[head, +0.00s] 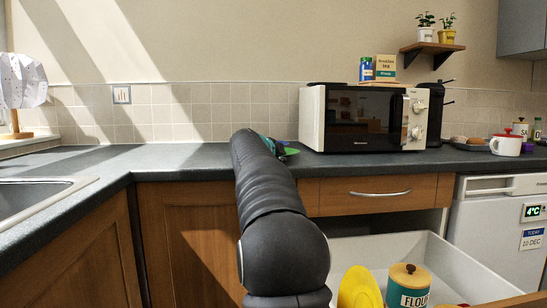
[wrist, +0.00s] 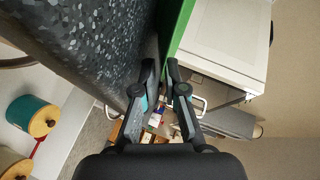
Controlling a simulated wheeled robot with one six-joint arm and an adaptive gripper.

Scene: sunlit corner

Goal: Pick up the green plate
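The green plate (head: 290,151) lies on the dark worktop to the left of the microwave, mostly hidden by my arm in the head view. In the wrist view the plate (wrist: 181,26) shows as a green strip narrowing towards my fingertips. My gripper (wrist: 161,66) has its fingers a small gap apart at the plate's near edge. The edge lies by the right finger's inner side. I cannot tell whether both fingers touch it. In the head view my gripper is mostly hidden behind my arm.
A microwave (head: 361,118) stands just right of the plate. Below is an open drawer (head: 440,262) with a yellow item (head: 358,288) and a flour canister (head: 408,286). A sink (head: 35,198) is at left. The worktop (head: 185,160) left of my arm is clear.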

